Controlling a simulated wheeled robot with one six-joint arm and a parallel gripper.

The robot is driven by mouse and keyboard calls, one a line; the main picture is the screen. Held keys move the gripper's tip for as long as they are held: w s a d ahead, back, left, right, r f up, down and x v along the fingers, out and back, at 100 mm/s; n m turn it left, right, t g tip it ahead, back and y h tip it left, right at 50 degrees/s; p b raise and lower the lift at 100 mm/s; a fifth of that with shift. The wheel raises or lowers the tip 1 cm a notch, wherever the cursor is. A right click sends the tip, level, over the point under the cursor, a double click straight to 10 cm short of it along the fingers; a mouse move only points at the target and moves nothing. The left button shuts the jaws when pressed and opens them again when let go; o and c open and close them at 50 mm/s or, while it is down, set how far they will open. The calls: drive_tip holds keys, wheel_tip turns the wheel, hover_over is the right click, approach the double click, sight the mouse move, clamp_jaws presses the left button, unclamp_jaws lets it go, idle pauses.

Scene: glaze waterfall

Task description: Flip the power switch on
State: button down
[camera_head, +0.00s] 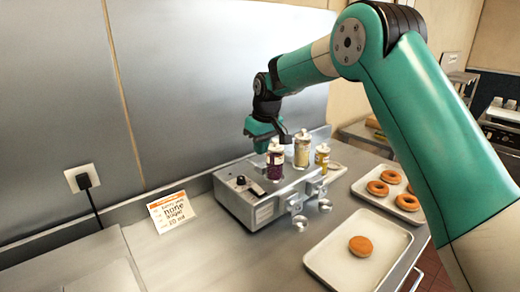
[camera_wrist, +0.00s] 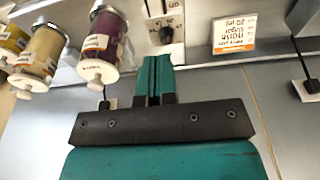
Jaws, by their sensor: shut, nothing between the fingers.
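The machine (camera_head: 228,200) is a grey metal box on the counter. My gripper (camera_wrist: 153,62) is shut and empty, above the back of the machine and apart from the knob.
A purple jar (camera_head: 275,165), a cream jar (camera_head: 302,152) and a yellow jar (camera_head: 322,160) stand close by on the machine. A sign card (camera_head: 172,211) and a wall outlet (camera_head: 82,178) are left. A tray (camera_head: 325,276) holds one doughnut. The back wall is near my gripper.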

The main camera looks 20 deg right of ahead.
drive_tip(key=s+a+r+n+y+b, duration=0.15)
drive_tip(key=s+a, duration=0.25)
drive_tip(key=s, duration=0.7)
drive_tip(key=s+a+r+b, duration=0.2)
drive_tip(key=s+a+r, duration=0.15)
drive_tip(key=s, duration=0.65)
drive_tip(key=s+a+f+g+y, duration=0.1)
drive_tip(key=s+f, duration=0.1)
drive_tip(key=s, duration=0.7)
drive_tip(key=s+a+f+n+g+y+b, duration=0.1)
drive_tip(key=s+f, duration=0.1)
drive_tip(key=s, duration=0.8)
drive_tip(key=shift+s+a, duration=0.25)
drive_tip(key=shift+a, duration=0.15)
drive_tip(key=shift+n, duration=0.35)
